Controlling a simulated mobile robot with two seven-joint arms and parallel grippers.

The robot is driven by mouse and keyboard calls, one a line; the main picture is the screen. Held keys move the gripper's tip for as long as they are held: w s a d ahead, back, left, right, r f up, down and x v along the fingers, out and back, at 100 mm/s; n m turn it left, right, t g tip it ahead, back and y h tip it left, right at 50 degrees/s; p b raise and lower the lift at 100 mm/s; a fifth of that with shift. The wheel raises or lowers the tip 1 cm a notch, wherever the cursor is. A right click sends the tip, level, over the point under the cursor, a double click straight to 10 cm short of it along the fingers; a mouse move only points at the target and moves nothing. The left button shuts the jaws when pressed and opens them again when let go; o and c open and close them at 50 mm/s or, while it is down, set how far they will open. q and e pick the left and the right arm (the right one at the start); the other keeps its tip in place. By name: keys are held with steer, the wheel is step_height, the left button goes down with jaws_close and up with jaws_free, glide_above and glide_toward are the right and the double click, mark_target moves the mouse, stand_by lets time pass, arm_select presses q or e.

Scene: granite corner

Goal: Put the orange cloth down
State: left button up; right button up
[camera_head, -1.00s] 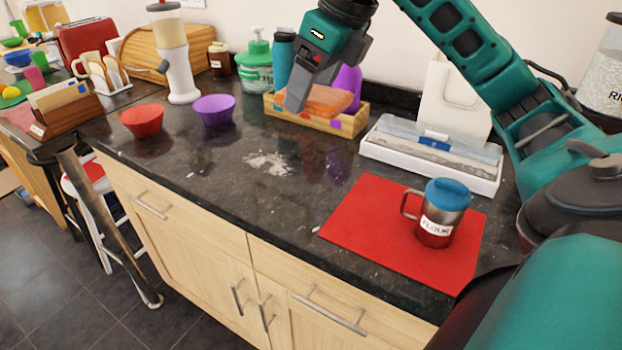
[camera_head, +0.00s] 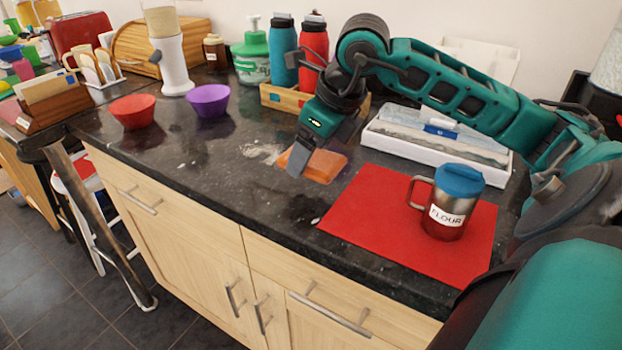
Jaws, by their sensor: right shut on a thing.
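The orange cloth (camera_head: 325,167) is a folded slab in front of the wooden caddy, left of the red mat. My right gripper (camera_head: 301,160) reaches down from the upper right and is shut on the cloth, with a grey finger over its left part. The cloth is at or just above the dark counter (camera_head: 225,170); I cannot tell whether it touches. My left gripper is not in view.
A wooden caddy (camera_head: 270,97) with a teal bottle (camera_head: 284,50) and a red bottle (camera_head: 313,50) stands behind. A flour mug (camera_head: 449,205) stands on the red mat (camera_head: 375,220). White powder (camera_head: 262,152) lies left of the cloth. The counter's front left is clear.

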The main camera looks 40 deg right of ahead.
mark_target(311, 189)
steer(key=shift+f, duration=0.7)
steer(key=shift+f+b, duration=0.35)
steer(key=shift+f, duration=1.3)
steer(key=shift+f, duration=0.1)
steer(key=o, duration=0.9)
steer(key=shift+o, duration=0.2)
